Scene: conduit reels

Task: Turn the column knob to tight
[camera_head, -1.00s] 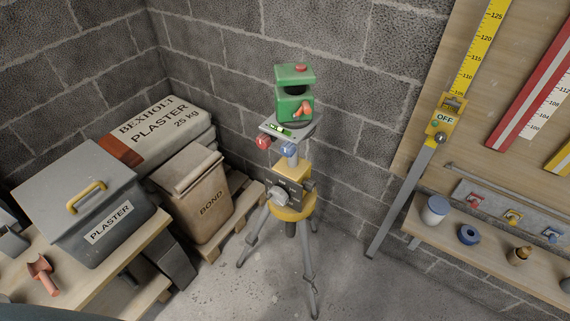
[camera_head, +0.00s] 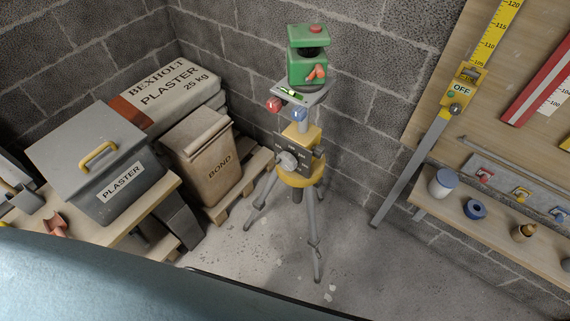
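The tripod (camera_head: 314,215) stands on the floor in the middle of the view. A yellow collar (camera_head: 300,179) with a dark marked plate (camera_head: 290,148) sits at the top of its legs. A grey knob (camera_head: 287,161) is on the front of that plate. A smaller dark knob (camera_head: 319,152) is on the collar's right side. The plate's lettering is too small to read. A green instrument (camera_head: 307,66) rests on the head above, with a red knob (camera_head: 273,105) and a blue knob (camera_head: 299,114) below it. Neither gripper is in view.
A plaster bin (camera_head: 92,165) stands on a bench at left. A bond sack (camera_head: 203,160) and a plaster bag (camera_head: 165,88) are behind it. A shelf (camera_head: 500,232) and a yellow-headed staff (camera_head: 410,180) are at right. My own blue-grey part crosses the bottom left.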

